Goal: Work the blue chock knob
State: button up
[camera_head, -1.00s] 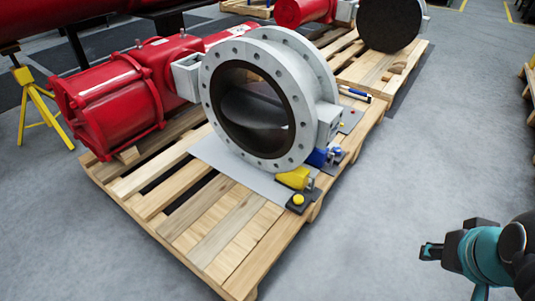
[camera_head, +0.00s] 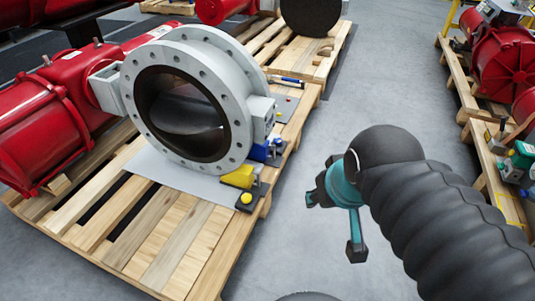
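The blue chock (camera_head: 259,152) sits at the lower right foot of the grey valve flange (camera_head: 185,105), on the pallet's right side. Its knob is too small to make out clearly. The yellow chock (camera_head: 238,177) is just in front of it, with a round yellow knob (camera_head: 246,198) on a dark base. My gripper (camera_head: 311,199) is at the end of my teal and black arm, right of the pallet and apart from the chocks. Its fingers are small and dark, and I cannot tell whether they are open.
The wooden pallet (camera_head: 150,262) carries the valve and its red actuator (camera_head: 45,130). A blue-handled tool (camera_head: 287,80) lies behind the chocks.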

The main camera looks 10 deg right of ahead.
aim_at(279, 142)
jog(key=z, duration=0.05)
jog(key=k, duration=0.65)
jog(key=z, duration=0.45)
jog(key=i, duration=1.85)
jog(key=u, duration=0.7)
